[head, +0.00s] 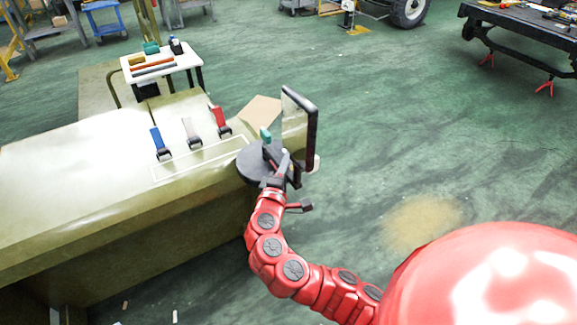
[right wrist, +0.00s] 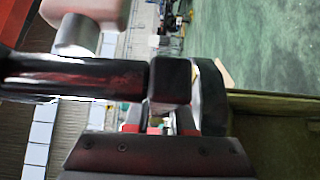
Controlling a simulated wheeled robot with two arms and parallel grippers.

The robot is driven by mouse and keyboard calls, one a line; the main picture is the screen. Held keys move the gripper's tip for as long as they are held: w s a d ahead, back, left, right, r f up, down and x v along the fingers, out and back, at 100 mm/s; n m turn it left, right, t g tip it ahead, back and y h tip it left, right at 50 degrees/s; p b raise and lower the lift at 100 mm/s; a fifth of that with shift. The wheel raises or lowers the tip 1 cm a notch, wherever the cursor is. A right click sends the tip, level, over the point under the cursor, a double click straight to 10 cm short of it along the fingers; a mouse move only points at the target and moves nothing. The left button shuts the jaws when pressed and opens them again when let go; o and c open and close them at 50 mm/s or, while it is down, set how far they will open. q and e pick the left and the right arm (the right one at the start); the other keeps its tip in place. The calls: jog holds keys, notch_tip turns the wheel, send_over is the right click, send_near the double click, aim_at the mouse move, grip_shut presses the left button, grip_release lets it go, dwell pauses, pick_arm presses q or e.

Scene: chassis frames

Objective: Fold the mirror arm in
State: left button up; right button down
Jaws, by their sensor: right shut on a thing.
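The mirror (head: 312,112) has a black frame and stands upright at the right end of the olive chassis in the head view. Beside it is a round dark disc (head: 252,165) with a small teal piece (head: 265,134) by it. My right gripper (head: 279,172) is at the mirror's lower edge, shut on the dark mirror arm. In the right wrist view a dark bar (right wrist: 80,78) runs in from the left and ends at a black block (right wrist: 170,80) in front of my fingers. The exact grip is partly hidden. My left gripper is out of view.
The olive chassis (head: 60,165) fills the left, with blue (head: 157,138), white (head: 190,128) and red (head: 219,117) levers on top. A small white table (head: 160,62) with tools stands behind it. The green floor (head: 400,130) to the right is clear. A dark workbench (head: 520,30) stands far right.

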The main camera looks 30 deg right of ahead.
dwell(0.4)
jog(key=c, duration=0.8)
grip_release()
jog(key=shift+w, duration=0.1)
jog(key=shift+o, duration=0.2)
jog(key=v, duration=1.7)
jog(key=shift+a, duration=0.2)
jog(key=shift+r, duration=0.1)
